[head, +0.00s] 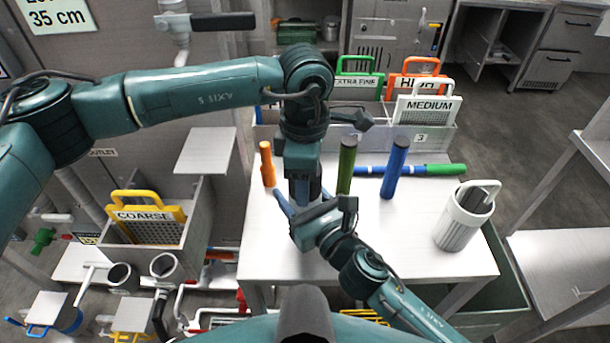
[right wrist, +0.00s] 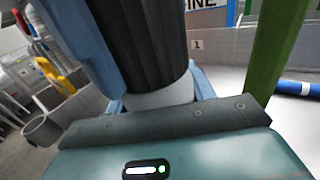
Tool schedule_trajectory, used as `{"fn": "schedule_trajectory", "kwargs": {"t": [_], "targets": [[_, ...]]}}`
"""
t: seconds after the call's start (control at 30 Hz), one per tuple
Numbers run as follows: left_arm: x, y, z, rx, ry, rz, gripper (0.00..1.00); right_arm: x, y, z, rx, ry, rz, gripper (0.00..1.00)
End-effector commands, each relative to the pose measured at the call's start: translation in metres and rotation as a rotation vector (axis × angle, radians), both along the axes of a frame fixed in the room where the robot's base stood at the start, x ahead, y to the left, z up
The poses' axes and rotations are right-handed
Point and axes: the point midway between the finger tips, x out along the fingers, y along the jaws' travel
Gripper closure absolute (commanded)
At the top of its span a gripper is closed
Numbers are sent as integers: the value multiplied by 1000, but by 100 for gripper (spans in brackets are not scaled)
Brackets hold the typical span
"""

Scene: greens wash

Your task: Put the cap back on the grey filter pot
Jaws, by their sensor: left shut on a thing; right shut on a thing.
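The grey filter pot (right wrist: 160,96) is between the blue fingers of my right gripper (head: 303,204), low over the white table. Only a short light-grey band of it shows in the right wrist view. The dark ribbed cap (right wrist: 145,40) is directly above the pot, upright or slightly tilted, and appears to meet its top. My left gripper (head: 302,188) points down from above and is shut on the cap; one blue finger shows beside it in the right wrist view. I cannot tell whether the cap is fully seated. The grippers hide most of both parts in the head view.
On the table (head: 400,250) stand orange (head: 267,164), green (head: 346,166) and blue (head: 395,168) cylinders, with a blue-green rod (head: 435,170) lying behind. A light slotted container with a handle (head: 462,222) stands at right. Labelled screens (head: 428,108) stand in a rear rack. The table's front is clear.

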Motion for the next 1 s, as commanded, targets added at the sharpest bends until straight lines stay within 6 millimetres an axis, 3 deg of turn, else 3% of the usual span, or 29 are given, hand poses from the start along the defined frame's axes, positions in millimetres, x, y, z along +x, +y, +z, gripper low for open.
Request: {"fn": "schedule_trajectory", "kwargs": {"t": [0.3, 0.43, 0.57, 0.6, 0.83, 1.0], "targets": [[0, 0, 0, 1, -1, -691, 77, 0, 0, 0, -1, 1, 0, 100], [0, 0, 0, 0, -1, -899, 77, 0, 0, 0, -1, 1, 0, 100], [0, 0, 0, 0, -1, -885, 77, 0, 0, 0, -1, 1, 0, 100], [0, 0, 0, 0, -1, -884, 48, 0, 0, 0, -1, 1, 0, 100], [0, 0, 0, 0, -1, -883, 29, 0, 0, 0, -1, 1, 0, 100], [0, 0, -1, 0, -1, -882, 28, 0, 0, 0, -1, 1, 0, 100]]}}
